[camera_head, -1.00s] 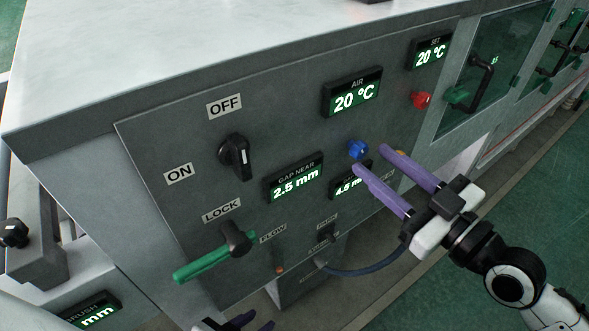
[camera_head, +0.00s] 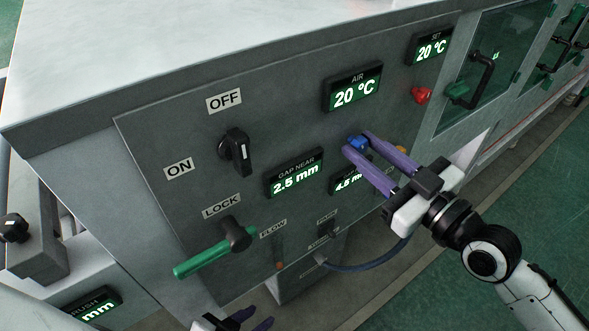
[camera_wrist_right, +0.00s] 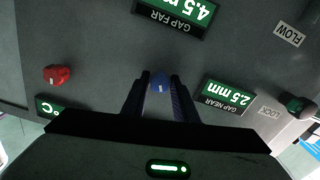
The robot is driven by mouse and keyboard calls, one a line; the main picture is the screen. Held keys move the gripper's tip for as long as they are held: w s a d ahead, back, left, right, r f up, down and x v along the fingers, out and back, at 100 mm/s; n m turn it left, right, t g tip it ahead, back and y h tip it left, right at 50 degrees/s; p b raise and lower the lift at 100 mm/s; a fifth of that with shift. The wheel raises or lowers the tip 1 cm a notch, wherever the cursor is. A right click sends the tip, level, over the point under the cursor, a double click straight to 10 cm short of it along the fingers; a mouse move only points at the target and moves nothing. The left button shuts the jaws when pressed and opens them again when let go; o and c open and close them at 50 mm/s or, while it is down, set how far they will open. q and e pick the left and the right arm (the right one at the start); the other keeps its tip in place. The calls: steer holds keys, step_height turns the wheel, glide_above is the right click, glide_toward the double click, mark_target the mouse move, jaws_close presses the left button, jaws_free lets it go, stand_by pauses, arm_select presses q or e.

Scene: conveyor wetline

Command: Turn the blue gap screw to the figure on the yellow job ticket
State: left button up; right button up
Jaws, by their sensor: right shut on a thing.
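The blue gap screw (camera_head: 358,143) is a small blue knob on the grey panel, below the AIR display. My right gripper (camera_head: 358,144) has its purple fingers around it and is shut on it; in the right wrist view the blue screw (camera_wrist_right: 160,84) sits between the two fingertips. The GAP NEAR display (camera_head: 295,175) reads 2.5 mm. The other gap display (camera_head: 346,180), GAP FAR in the wrist view, reads 4.5 mm and is partly covered by a finger. My left gripper (camera_head: 250,322) shows only at the bottom edge, its fingers apart. I see no yellow job ticket.
A red knob (camera_head: 421,95) is to the right, under the SET display (camera_head: 431,48) at 20 °C. The AIR display (camera_head: 353,92) reads 20 °C. A black OFF/ON switch (camera_head: 236,150) and a green LOCK lever (camera_head: 208,255) stick out at left. A dark cable (camera_head: 365,265) hangs below.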

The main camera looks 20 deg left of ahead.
steer(key=shift+f+n, duration=0.1)
steer(key=shift+n, duration=0.3)
steer(key=shift+n+b, duration=0.7)
steer(key=shift+n, duration=0.6)
steer(key=shift+n, duration=0.8)
